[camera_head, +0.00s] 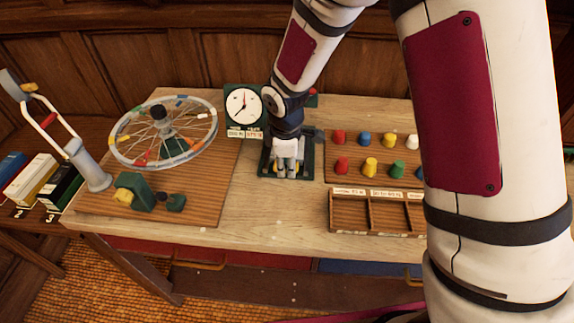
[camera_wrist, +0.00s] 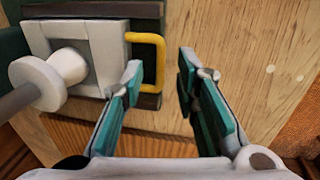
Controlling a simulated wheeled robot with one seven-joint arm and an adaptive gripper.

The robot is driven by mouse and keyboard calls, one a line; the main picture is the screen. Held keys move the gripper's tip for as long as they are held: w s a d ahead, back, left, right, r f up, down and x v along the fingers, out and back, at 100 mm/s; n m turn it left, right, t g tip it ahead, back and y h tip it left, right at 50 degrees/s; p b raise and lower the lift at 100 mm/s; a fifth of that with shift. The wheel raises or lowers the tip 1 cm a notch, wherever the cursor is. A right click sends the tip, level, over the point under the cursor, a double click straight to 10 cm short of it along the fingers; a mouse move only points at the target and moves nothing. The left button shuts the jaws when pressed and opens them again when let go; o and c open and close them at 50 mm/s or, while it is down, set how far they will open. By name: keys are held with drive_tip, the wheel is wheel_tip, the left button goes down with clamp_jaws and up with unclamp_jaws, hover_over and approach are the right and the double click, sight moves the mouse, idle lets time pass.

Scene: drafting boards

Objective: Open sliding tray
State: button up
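A pale grey block (camera_wrist: 102,42) with a yellow loop handle (camera_wrist: 159,60) on its right side sits on a dark green base in the wrist view; I take it to be the sliding tray. A white round knob on a grey rod (camera_wrist: 50,80) stands in front of it. My gripper (camera_wrist: 160,80) is open, with its teal finger pads apart and nothing clamped between them. The handle shows between the fingertips, nearer the left finger; contact cannot be told. In the head view my gripper (camera_head: 285,172) points down over the dark green base (camera_head: 310,160), hiding the handle.
A spoked wheel (camera_head: 122,148) and green clamp (camera_head: 135,190) are on the left board. A dial (camera_head: 243,105) stands behind. Coloured pegs (camera_head: 370,167) and a compartment box (camera_head: 348,214) lie right. Bare tabletop (camera_head: 265,215) lies in front of my gripper.

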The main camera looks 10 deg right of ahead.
drive_tip(key=shift+w+f, duration=0.15)
drive_tip(key=shift+f, duration=0.6)
drive_tip(key=shift+c, duration=0.5)
clamp_jaws()
